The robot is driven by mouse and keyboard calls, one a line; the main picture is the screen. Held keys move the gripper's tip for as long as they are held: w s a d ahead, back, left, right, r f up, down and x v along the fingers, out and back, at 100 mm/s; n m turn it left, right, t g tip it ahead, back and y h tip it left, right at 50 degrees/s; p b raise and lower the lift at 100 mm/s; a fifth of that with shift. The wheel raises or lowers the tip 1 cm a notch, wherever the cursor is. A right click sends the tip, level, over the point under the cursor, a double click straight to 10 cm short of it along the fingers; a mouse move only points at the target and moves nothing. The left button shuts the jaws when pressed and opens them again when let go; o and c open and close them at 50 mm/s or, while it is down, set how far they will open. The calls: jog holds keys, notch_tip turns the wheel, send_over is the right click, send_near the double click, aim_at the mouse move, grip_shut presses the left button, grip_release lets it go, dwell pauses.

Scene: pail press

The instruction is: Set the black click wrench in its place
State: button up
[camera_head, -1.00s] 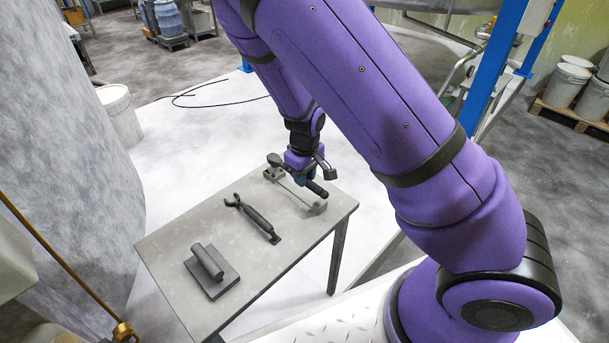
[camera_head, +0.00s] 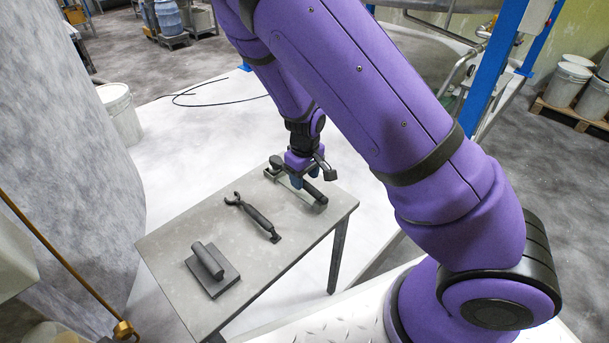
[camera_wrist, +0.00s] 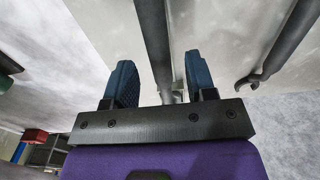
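The black click wrench (camera_head: 313,193) lies along the grey-green holder (camera_head: 321,208) at the far right end of the table. My gripper (camera_head: 298,183) is right over it and hides its middle. In the wrist view, the wrench's dark shaft (camera_wrist: 153,38) runs between the two blue fingers of my gripper (camera_wrist: 159,65), with a gap showing on each side. The fingers are open around the shaft. How fully the wrench is seated in the holder cannot be told.
A dark open-jawed wrench (camera_head: 256,217) lies mid-table, and also shows in the wrist view (camera_wrist: 284,45). A grey block with a cylinder (camera_head: 212,270) sits near the table's left end. Bare grey tabletop (camera_head: 180,240) lies between them. A white bucket (camera_head: 120,113) stands beyond.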

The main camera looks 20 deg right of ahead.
dwell(0.6)
jog(key=shift+r, duration=3.55)
jog(key=shift+w+r, duration=0.1)
jog(key=shift+w, duration=0.05)
jog(key=w+d+r+m+t, duration=0.2)
jog(key=d+r+t, duration=0.15)
jog(key=r, duration=0.45)
jog(key=w+d+r+m+t, duration=0.1)
jog(key=w+d+r+t, duration=0.25)
jog(key=r, duration=0.35)
jog(key=s+d+r+m+h, duration=0.1)
jog(key=s+d+r+m, duration=0.15)
jog(key=s+r, duration=0.3)
jog(key=s+d+r, duration=0.3)
jog(key=s+r, duration=0.4)
jog(key=s, duration=0.5)
jog(key=s+a+r+g, duration=0.1)
jog(key=s+a, duration=0.1)
jog(key=s, duration=0.3)
jog(key=s+a+r+g+y, duration=0.1)
jog(key=s+a, duration=0.2)
jog(key=s, duration=0.3)
jog(key=shift+s+a+r+n, duration=0.15)
jog(key=shift+a+r+n, duration=0.15)
jog(key=shift+n, duration=0.15)
